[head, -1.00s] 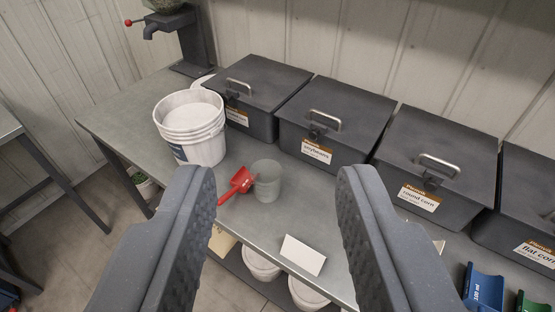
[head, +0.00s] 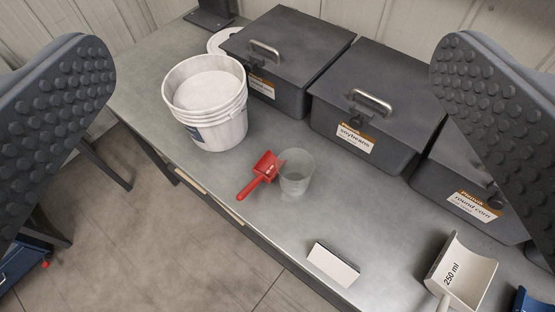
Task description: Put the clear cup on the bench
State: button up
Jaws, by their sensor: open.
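The clear cup (head: 297,172) stands upright on the grey metal bench (head: 262,226), near the middle of the head view. It looks empty. A red scoop (head: 261,175) lies just left of it, with its edge against or very close to the cup. My gripper (head: 275,100) is open, with one studded finger at the far left and the other at the far right of the view. The fingers are wide apart and hold nothing. The cup shows in the gap between them, farther off on the bench.
A white bucket (head: 207,103) stands behind the cup to the left. Dark lidded bins, including one marked soybeans (head: 375,107), line the wall. A white card (head: 333,264) and a white 250 ml scoop (head: 461,273) lie at the front right. Bare bench lies in front of the cup.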

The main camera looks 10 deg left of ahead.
jog(key=w+a+f+t+y+p, duration=0.1)
jog(key=w+a+f+y+p, duration=0.2)
jog(key=w+a, duration=0.65)
jog(key=w+a+f+m+h+p, duration=0.2)
jog(key=w+f+m+p, duration=0.2)
jog(key=w+f, duration=0.6)
notch_tip(320, 180, down, 15)
jog(key=m+g+h+p, duration=0.2)
jog(key=m+h+p, duration=0.1)
jog(key=h, duration=0.2)
jog(key=s+d+f+g+h+p, duration=0.1)
jog(key=s+d+f+g+h, duration=0.1)
jog(key=s+f+h, duration=0.3)
jog(key=s+d+f+g+p, duration=0.1)
jog(key=s+d+f, duration=0.15)
jog(key=f, duration=0.45)
send_near(305, 159)
jog(key=shift+b+x, duration=0.3)
jog(key=shift+x, duration=2.1)
jog(key=shift+a, duration=0.15)
jog(key=c, duration=1.1)
jog(key=shift+r, duration=0.1)
jog(key=shift+c, duration=0.2)
